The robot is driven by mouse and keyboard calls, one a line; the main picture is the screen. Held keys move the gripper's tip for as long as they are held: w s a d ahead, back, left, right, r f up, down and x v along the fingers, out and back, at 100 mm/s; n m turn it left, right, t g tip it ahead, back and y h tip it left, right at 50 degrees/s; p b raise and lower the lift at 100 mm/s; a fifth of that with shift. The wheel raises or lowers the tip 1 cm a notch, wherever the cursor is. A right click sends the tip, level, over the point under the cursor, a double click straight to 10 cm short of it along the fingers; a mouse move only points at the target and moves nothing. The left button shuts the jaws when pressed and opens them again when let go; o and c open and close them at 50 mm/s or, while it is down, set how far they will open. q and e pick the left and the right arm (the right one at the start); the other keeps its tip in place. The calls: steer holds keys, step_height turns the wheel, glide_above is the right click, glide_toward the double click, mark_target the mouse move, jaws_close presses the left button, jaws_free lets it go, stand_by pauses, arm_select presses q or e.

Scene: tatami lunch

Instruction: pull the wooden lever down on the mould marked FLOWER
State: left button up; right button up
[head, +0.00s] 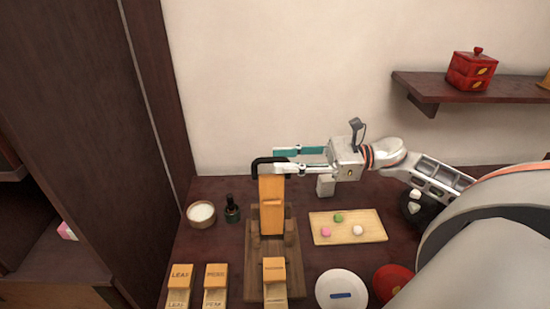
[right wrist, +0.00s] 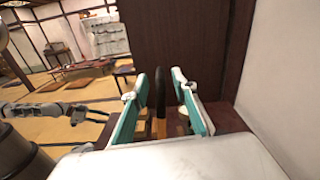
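A wooden press or mould stand (head: 251,250) stands on the dark table, with an upright orange-brown wooden piece (head: 271,207). A dark bar (head: 258,166) crosses its top; I cannot tell how it joins. A small wooden block (head: 274,273) lies at the front of the stand; its mark is too small to read. My right gripper (head: 272,158) reaches in from the right at the top of the upright piece. In the right wrist view its teal fingers are apart, with a dark and brown upright bar (right wrist: 160,100) between them. My left gripper may be the grey shape at far left there (right wrist: 85,114).
Left of the stand are a bowl of white powder (head: 201,212), a dark bottle (head: 232,208) and wooden moulds, one marked LEAF (head: 181,273). To the right are a board of sweets (head: 371,222), a white plate (head: 341,277) and a red object (head: 391,280). A shelf (head: 450,94) is above.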

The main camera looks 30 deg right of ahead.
steer(key=shift+x, duration=1.3)
jaws_close()
